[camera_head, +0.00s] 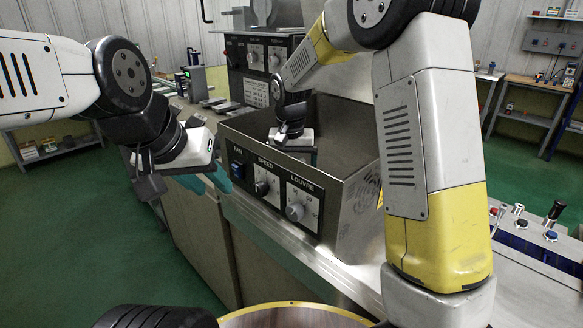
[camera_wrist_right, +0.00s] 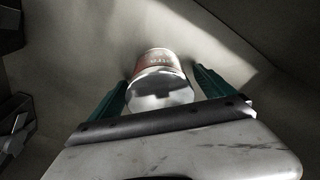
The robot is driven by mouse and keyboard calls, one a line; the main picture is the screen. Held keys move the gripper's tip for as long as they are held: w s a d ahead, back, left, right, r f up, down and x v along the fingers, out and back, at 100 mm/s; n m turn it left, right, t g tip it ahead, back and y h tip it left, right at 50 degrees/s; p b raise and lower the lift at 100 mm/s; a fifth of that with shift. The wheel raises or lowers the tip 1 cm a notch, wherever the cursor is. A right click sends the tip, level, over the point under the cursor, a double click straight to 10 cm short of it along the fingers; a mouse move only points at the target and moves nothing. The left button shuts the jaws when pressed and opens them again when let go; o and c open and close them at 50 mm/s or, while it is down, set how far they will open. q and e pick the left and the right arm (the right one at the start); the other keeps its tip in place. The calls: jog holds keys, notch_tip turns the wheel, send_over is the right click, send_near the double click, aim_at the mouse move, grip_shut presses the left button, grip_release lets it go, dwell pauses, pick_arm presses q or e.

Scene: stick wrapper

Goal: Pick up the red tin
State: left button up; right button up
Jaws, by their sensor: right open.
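The red tin (camera_wrist_right: 158,61) shows in the right wrist view, with a reddish label and a pale, shiny end. It lies between the two teal fingers of my right gripper (camera_wrist_right: 160,82), which are spread apart. I see a gap on each side of the tin. In the head view my right gripper (camera_head: 295,146) reaches down into an open metal box (camera_head: 355,205). The tin is hidden there by the gripper and the box wall. My left gripper (camera_head: 207,180) is outside the box, at its left, with teal fingers partly showing. I see nothing held in it.
The box has a front panel (camera_head: 278,189) with knobs and stands on a metal counter (camera_head: 270,225). Its walls surround my right gripper. A taller control unit (camera_head: 262,65) stands behind it. Levers and buttons (camera_head: 530,225) are at the right. Green floor (camera_head: 70,240) is open at the left.

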jog(key=shift+f, duration=0.15)
jog(key=c, duration=1.8)
